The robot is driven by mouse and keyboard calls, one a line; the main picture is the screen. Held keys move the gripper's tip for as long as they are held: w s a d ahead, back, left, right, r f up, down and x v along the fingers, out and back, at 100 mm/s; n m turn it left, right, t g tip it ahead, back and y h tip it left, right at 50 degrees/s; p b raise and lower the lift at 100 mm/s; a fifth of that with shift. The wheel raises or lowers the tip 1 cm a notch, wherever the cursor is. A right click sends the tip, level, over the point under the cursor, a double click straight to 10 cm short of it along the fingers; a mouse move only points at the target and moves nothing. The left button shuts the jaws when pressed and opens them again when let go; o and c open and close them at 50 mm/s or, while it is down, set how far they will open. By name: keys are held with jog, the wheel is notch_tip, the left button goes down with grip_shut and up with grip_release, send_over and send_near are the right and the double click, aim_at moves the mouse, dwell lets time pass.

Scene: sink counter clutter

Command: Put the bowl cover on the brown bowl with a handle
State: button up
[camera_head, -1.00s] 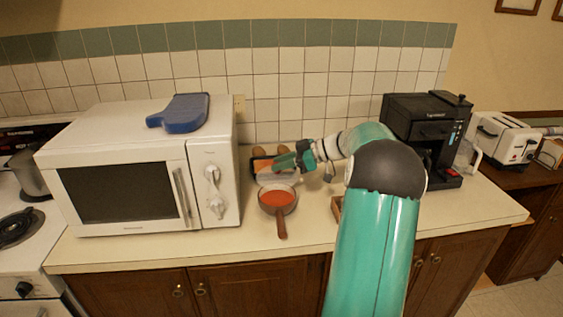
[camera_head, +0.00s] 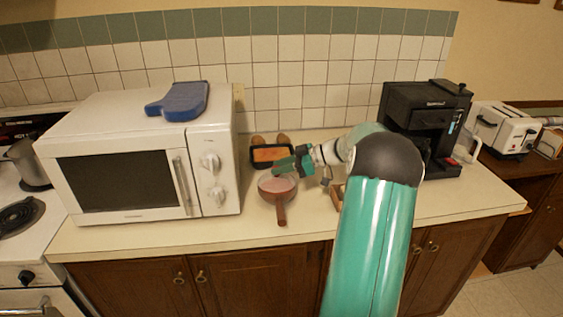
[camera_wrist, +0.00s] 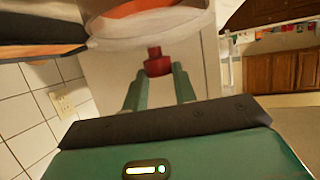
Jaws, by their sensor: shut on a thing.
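The brown bowl (camera_head: 281,211) stands near the counter's front edge, its handle pointing toward the front. The bowl cover (camera_head: 270,184), a pale translucent disc, lies over the bowl's opening and dulls the orange-red inside. My gripper (camera_head: 283,169) is at the far side of the bowl, low over the cover. In the wrist view, my gripper (camera_wrist: 158,92) is shut on the cover's red knob (camera_wrist: 157,63), and the clear cover (camera_wrist: 145,35) spans the top. I cannot tell whether the cover rests on the rim or hovers just above it.
A black tray with orange contents (camera_head: 268,155) sits just behind the bowl. A black coffee machine (camera_head: 425,125) stands right. A small brown wooden item (camera_head: 337,196) lies right of the bowl.

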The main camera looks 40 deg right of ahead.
jog(key=shift+f, duration=0.45)
dwell(0.6)
jog(key=o, duration=1)
jog(key=shift+o, duration=0.2)
jog(key=v, duration=1.3)
jog(key=shift+s+d+r, duration=0.15)
jog(key=shift+s, duration=0.2)
